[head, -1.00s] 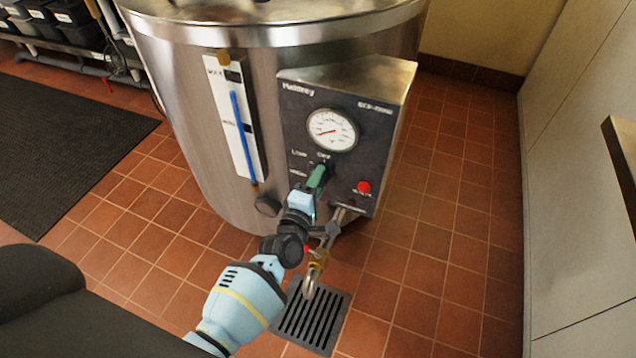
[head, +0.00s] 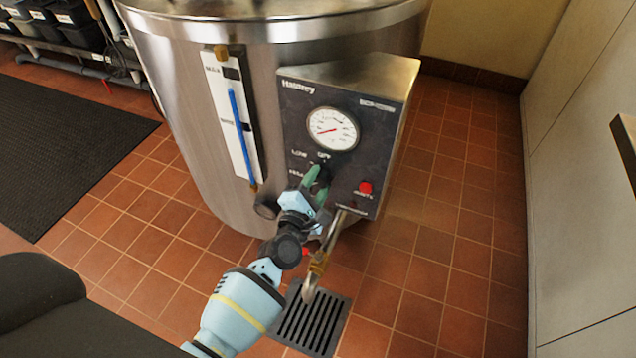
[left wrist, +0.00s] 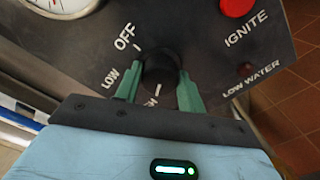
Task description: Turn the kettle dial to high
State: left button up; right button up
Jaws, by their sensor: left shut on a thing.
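The kettle dial is a black round knob (left wrist: 160,70) on the dark control panel (head: 352,98). In the left wrist view it sits between my green fingertips. The labels OFF and LOW are readable beside it, and a third label is partly hidden by my gripper. A white mark shows at the knob's lower edge; I cannot tell whether it is the pointer or a panel tick. My left gripper (head: 317,176) is shut on the dial, with one finger on each side (left wrist: 158,88). My right gripper is not in view.
The large steel kettle (head: 190,110) stands behind the panel. A gauge (head: 332,129) is above the dial and a red ignite button (head: 366,187) to its right. A pipe with a brass fitting (head: 318,265) is below, over a floor drain (head: 312,318). A cabinet wall (head: 575,200) is at right.

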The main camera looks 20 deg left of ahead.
pick_arm(q)
jog(key=o, duration=1)
jog(key=shift+s+a+p, duration=0.1)
jog(key=shift+s+p, duration=0.55)
jog(key=shift+s, duration=3.25)
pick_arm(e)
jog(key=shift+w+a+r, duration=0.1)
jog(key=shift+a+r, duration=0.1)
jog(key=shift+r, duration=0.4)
pick_arm(q)
jog(key=shift+s, duration=0.1)
